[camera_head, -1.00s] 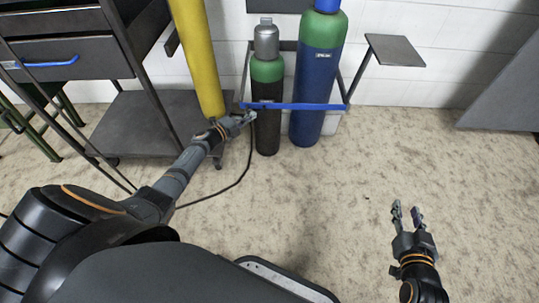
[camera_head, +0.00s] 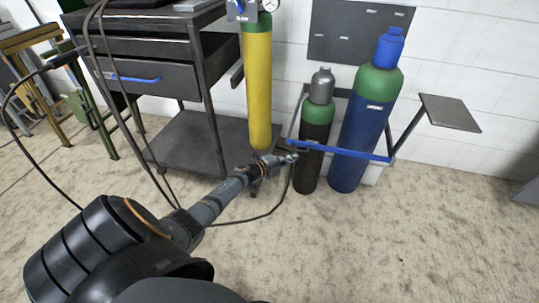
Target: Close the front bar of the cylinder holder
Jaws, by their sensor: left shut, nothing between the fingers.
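The cylinder holder (camera_head: 407,131) stands against the white wall, right of centre. Its blue front bar (camera_head: 345,152) runs across the front of two cylinders, from the left side of the frame to the right side. Behind the bar stand a black cylinder with a green shoulder and grey cap (camera_head: 313,140) and a larger blue cylinder with a green shoulder and blue cap (camera_head: 366,125). My left gripper (camera_head: 292,157) is shut and empty at the bar's left end, in front of the black cylinder. Whether it touches the bar I cannot tell. My right gripper is out of view.
A yellow cylinder (camera_head: 258,85) stands left of the holder, beside a dark tool cart (camera_head: 160,82) with a blue handle. A small grey shelf (camera_head: 450,113) sticks out at the right. A dark cable lies on the floor, which is clear at front right.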

